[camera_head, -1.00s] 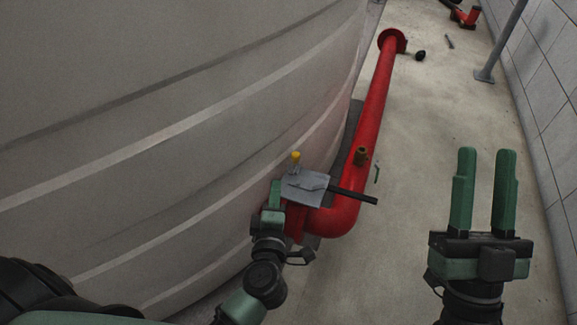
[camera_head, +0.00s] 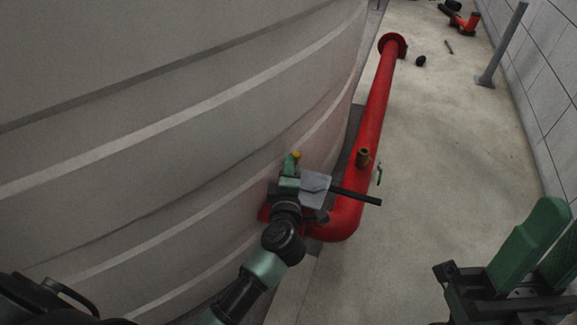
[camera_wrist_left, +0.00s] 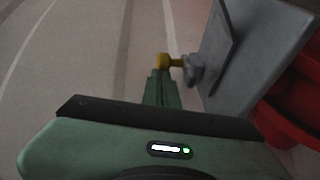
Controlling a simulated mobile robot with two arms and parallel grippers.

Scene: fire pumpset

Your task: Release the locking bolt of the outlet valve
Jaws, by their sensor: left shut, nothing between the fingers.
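The outlet valve shows as a grey plate (camera_head: 315,186) with a black lever (camera_head: 357,195) pointing right, on the red pipe beside the tank. The yellow knob of the locking bolt (camera_head: 296,155) sticks out at the plate's upper left. In the left wrist view the knob (camera_wrist_left: 164,61) sits on a short yellow stem running into a grey nut beside the plate (camera_wrist_left: 250,60). My left gripper (camera_head: 291,162) is shut and empty, its fingertips (camera_wrist_left: 160,76) right at the knob; I cannot tell if they touch. My right gripper (camera_head: 560,225) is open and empty at the lower right.
The large pale tank (camera_head: 170,130) fills the left side, close to my left arm. A grey post (camera_head: 503,45) stands by the right wall. The middle floor is clear.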

